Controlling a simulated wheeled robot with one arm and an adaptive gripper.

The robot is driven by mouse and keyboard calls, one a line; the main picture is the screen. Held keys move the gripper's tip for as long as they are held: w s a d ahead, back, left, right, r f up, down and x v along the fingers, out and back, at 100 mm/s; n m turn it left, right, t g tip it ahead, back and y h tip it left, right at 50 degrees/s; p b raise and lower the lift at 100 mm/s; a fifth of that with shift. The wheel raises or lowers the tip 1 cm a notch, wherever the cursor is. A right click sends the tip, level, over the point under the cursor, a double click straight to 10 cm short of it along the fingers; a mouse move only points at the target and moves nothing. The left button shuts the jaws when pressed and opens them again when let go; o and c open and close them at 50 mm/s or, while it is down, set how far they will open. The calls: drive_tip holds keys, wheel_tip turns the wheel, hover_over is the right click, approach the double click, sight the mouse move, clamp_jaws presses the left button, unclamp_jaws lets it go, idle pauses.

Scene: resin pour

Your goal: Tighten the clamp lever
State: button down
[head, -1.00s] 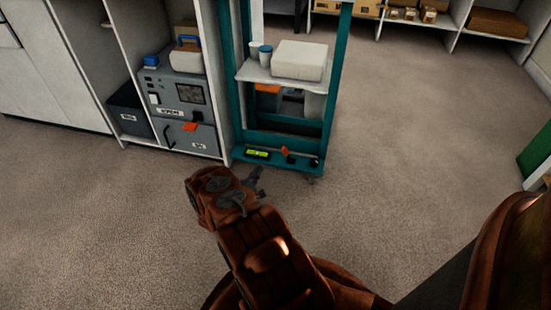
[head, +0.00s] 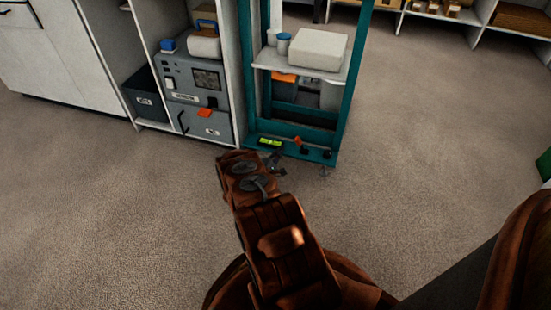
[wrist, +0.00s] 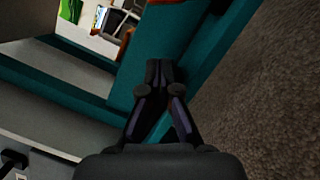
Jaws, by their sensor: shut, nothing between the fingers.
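A small orange lever (head: 298,141), which looks like the clamp lever, stands on the low front beam of a teal rack (head: 352,85) in the head view. My gripper (head: 278,158) is just in front of that beam, left of and nearer to me than the lever, apart from it. In the wrist view my gripper (wrist: 160,66) is shut and empty, its fingertips together over the teal beam (wrist: 190,40). An orange piece (wrist: 125,42) shows beyond the fingers at upper left; I cannot tell if it is the lever.
A yellow-green level (head: 270,142) and small dark knobs sit on the beam. A white block (head: 318,49) and cups stand on the rack's shelf (head: 300,67). A cabinet with a grey machine (head: 190,80) is left of the rack.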

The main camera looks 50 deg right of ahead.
sight(284, 145)
drive_tip(key=d, duration=0.2)
drive_tip(key=d+b, duration=0.1)
drive_tip(key=shift+w+d+r, duration=0.1)
drive_tip(key=shift+w+d, duration=0.1)
drive_tip(key=shift+d, duration=0.15)
drive_tip(key=shift+s+d+r+b, duration=0.25)
drive_tip(key=shift+s+r+b, duration=0.25)
drive_tip(key=shift+s, duration=0.3)
drive_tip(key=shift+s+d+r+b, duration=0.25)
drive_tip(key=shift+s+r, duration=0.3)
drive_tip(key=shift+s, duration=0.25)
